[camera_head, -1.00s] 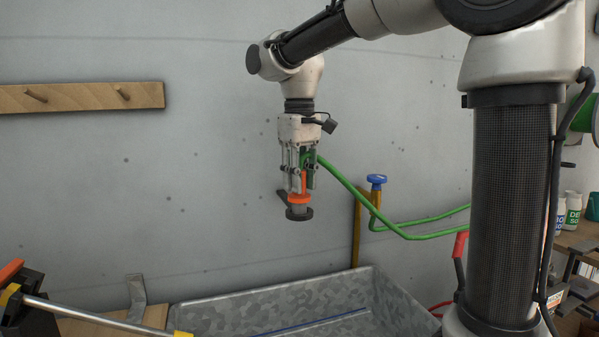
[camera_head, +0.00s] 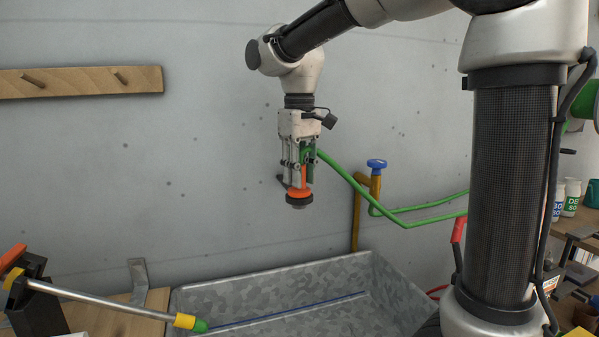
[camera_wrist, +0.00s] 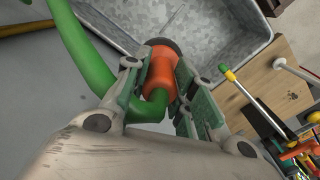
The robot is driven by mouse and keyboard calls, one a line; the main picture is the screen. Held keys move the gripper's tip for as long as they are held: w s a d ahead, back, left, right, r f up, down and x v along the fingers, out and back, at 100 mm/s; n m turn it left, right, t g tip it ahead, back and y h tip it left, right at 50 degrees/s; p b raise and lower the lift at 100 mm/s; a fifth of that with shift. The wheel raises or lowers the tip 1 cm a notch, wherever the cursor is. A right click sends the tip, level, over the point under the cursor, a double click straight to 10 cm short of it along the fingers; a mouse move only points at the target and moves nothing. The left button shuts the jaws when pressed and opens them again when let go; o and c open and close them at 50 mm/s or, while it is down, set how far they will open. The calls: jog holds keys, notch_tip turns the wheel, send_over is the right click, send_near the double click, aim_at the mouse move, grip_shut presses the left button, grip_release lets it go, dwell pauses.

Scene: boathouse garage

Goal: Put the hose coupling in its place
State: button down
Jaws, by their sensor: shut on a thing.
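The hose coupling (camera_head: 303,192) is an orange sleeve at the end of a green hose (camera_head: 345,175). My gripper (camera_head: 301,170) points down and is shut on it, in front of the grey wall. A dark round ring (camera_head: 299,199) lies right under the orange sleeve, and a short dark lever-like part (camera_head: 281,181) shows at its left. In the wrist view the orange coupling (camera_wrist: 160,68) is between the finger pads, with the dark ring partly hidden beyond it. I cannot tell how far the sleeve sits over anything below.
A galvanised tub (camera_head: 270,290) stands below. A blue-handled tap (camera_head: 376,168) on a brass pipe is to the right. A wooden rail with pegs (camera_head: 80,82) is on the left wall. A clamp bar (camera_head: 110,303) reaches over the bench towards the tub. Bottles (camera_head: 571,198) stand far right.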

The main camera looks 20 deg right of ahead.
jog(key=shift+f, duration=0.15)
jog(key=c, duration=1.1)
grip_release()
notch_tip(320, 180, up, 12)
jog(key=shift+f, duration=0.1)
jog(key=s+d+f+m+t, duration=0.2)
jog(key=s+d+f, duration=0.5)
jog(key=s+f, duration=0.2)
jog(key=s+d+f+m+t, duration=0.2)
jog(key=s+d+f, duration=0.6)
jog(key=s, duration=0.3)
jog(key=shift+f+m, duration=0.4)
jog(key=shift+f, duration=0.1)
